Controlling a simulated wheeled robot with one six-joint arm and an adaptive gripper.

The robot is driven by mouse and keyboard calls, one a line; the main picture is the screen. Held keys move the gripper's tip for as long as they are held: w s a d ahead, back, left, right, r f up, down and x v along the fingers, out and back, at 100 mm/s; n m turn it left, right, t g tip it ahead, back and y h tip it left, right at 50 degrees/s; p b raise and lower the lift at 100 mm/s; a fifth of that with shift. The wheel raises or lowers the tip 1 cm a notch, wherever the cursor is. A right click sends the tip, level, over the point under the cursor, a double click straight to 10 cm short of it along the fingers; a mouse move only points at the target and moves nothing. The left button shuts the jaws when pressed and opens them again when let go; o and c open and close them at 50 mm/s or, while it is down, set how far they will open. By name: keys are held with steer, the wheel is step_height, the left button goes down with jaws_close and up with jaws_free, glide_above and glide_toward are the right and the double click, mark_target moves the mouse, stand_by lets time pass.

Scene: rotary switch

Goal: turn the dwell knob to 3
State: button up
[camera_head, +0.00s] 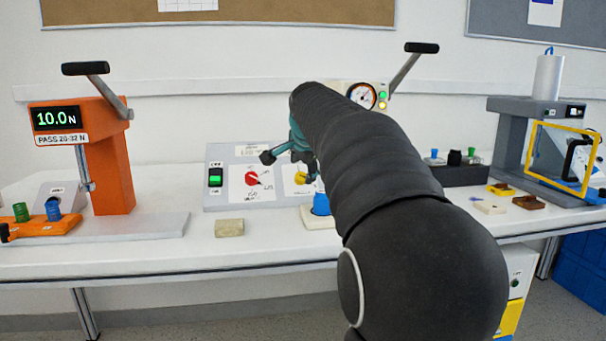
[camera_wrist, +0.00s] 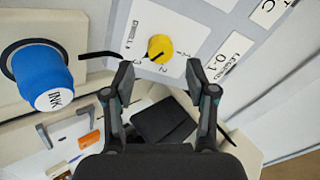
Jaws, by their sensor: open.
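The yellow dwell knob (camera_wrist: 159,48) sits on a white label plate on the grey panel (camera_head: 240,200). In the wrist view, the numbers 3 and 2 show below it, and a dark mark on the knob points to the lower left; I cannot tell the exact setting. In the head view, the knob (camera_head: 302,178) is partly hidden by my gripper. My gripper (camera_wrist: 160,74) is open and empty, its fingertips apart in front of the panel, with the knob showing between and just beyond them. My arm hides part of the gripper in the head view.
A red knob (camera_head: 251,178) and a green-lit switch (camera_head: 215,178) are left of the yellow knob. A blue INK bottle (camera_wrist: 40,75) stands close by, also in the head view (camera_head: 321,204). A beige block (camera_head: 229,228) lies on the bench. An orange press (camera_head: 105,160) stands left.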

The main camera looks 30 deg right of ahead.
steer(key=v, duration=0.8)
steer(key=shift+f, duration=0.1)
steer(key=s+a+f+n+g+y, duration=0.1)
steer(key=s+a+f+n, duration=0.4)
steer(key=s+f, duration=0.4)
steer(key=s+a+f+n+g+y, duration=0.1)
steer(key=s+a+f+n, duration=0.5)
steer(key=s+f, duration=0.3)
steer(key=s+a+f+n+y, duration=0.1)
steer(key=s+a+f+n, duration=0.4)
steer(key=s+f, duration=0.5)
steer(key=shift+s+a+g, duration=0.25)
steer(key=shift+s+g, duration=0.15)
steer(key=shift+s, duration=0.4)
